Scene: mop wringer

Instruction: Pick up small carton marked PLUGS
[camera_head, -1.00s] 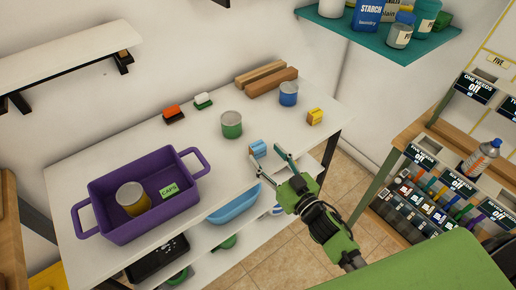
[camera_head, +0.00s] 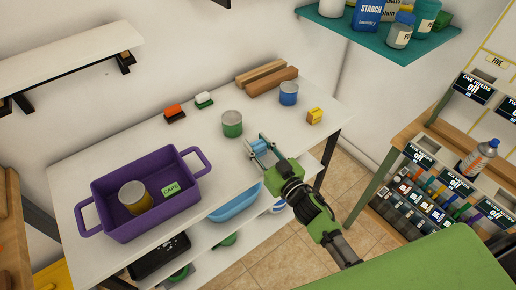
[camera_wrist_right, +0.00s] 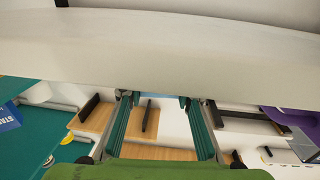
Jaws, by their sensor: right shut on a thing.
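A small light-blue carton (camera_head: 260,146) stands near the front edge of the white table (camera_head: 160,140). No lettering on it can be read. My right gripper (camera_head: 258,144) reaches over the table edge with one finger on each side of this carton, shut on it. In the right wrist view, a pale blue strip of it shows between the fingertips (camera_wrist_right: 160,97). My left gripper is not in view.
A purple bin (camera_head: 120,230) with a CAPS label and a can inside stands at left. A green can (camera_head: 232,124), a blue can (camera_head: 288,93), brushes (camera_head: 174,112) and wooden blocks (camera_head: 272,82) stand behind the carton. A blue basin (camera_head: 236,204) sits on the shelf below.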

